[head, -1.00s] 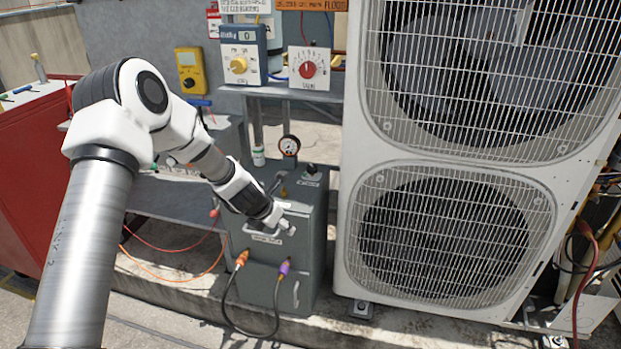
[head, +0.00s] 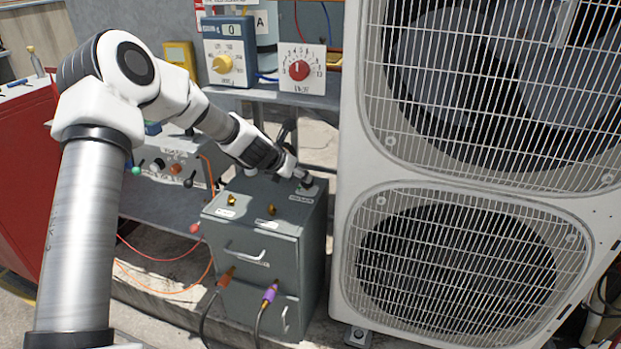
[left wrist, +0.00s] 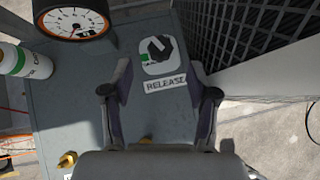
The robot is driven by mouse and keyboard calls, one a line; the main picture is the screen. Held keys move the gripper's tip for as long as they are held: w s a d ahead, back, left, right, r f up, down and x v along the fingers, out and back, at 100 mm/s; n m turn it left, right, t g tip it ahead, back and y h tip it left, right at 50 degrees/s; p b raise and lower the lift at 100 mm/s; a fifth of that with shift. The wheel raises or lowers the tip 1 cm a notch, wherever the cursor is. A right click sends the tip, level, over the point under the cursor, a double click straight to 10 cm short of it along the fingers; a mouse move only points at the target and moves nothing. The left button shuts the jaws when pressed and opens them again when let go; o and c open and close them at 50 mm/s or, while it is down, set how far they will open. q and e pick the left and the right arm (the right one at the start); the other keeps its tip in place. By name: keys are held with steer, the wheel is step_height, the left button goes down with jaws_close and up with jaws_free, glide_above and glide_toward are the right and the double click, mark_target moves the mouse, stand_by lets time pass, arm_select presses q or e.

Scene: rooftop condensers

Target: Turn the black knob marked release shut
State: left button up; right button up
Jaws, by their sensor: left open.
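The black knob (left wrist: 158,48) sits on a white plate on top of a grey box, above a label reading RELEASE (left wrist: 166,84). A light pointer line shows on the knob, tilted slightly from upright, and a small green mark lies at the plate's lower left. My left gripper (left wrist: 160,72) is open and empty. Its two fingers stand either side of the label, with the knob just beyond the tips. In the head view my left gripper (head: 302,177) is over the back right corner of the grey box (head: 233,230) and largely hides the knob. My right gripper is not in view.
A round gauge (left wrist: 72,22) and a white-and-green bottle (left wrist: 22,61) stand left of the knob. Brass fittings (head: 271,209) stick up from the box top. The large white condenser (head: 349,200) rises close on the right. A shelf holds a red-knob dial box (head: 300,88).

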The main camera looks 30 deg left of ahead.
mark_target(307, 185)
arm_select(q)
steer(key=b+x, duration=0.3)
steer(key=x, duration=0.3)
steer(key=shift+w+f, duration=0.1)
steer(key=shift+f, duration=0.25)
steer(key=shift+r, duration=0.2)
jaws_close()
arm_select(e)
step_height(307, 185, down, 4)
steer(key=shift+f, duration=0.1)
